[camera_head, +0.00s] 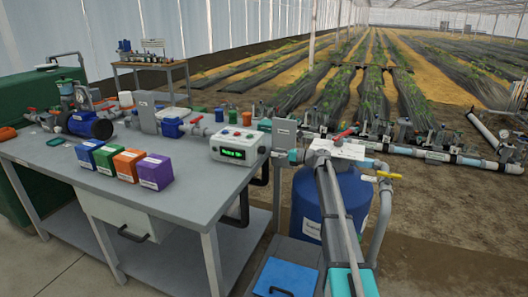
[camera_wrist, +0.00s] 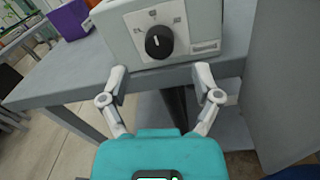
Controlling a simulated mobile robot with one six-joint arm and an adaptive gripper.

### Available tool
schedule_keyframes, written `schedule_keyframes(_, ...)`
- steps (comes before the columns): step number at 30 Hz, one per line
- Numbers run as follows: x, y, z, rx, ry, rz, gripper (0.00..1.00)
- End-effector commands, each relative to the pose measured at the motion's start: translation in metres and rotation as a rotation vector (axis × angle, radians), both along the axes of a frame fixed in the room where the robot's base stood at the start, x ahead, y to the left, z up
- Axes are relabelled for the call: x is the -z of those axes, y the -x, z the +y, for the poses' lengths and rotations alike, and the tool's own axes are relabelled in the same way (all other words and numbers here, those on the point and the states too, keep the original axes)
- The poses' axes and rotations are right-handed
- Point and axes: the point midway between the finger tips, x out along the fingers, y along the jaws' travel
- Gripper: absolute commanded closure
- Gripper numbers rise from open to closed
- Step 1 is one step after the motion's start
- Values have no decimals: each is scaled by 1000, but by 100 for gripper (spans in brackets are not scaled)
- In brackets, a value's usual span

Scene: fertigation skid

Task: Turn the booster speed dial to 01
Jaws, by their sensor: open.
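A black round dial (camera_wrist: 158,42) sits on the face of a light grey box (camera_wrist: 205,22) in the wrist view. Its white pointer mark points nearly straight up, toward the middle of three small labels around it; the labels are too small to read surely. My gripper (camera_wrist: 161,78), with a teal body and pale fingers, is open below the dial. The fingers are spread to either side and apart from the knob, with nothing between them.
The grey table (camera_head: 60,160) holds blue, green, orange and purple boxes (camera_head: 155,172) left of the control box. A blue tank (camera_head: 330,205) with pipes and valves stands right of the table. In the wrist view, a large grey panel (camera_wrist: 283,80) stands close at the right.

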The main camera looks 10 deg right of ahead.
Motion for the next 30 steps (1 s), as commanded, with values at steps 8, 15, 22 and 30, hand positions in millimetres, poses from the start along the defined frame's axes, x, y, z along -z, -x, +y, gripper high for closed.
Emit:
schedule_keyframes(8,0,-19,34,1,0,0,19)
schedule_keyframes(15,0,-25,48,0,0,0,19)
schedule_keyframes(22,0,-26,49,1,0,0,19)
schedule_keyframes(30,0,-26,49,1,0,0,47)
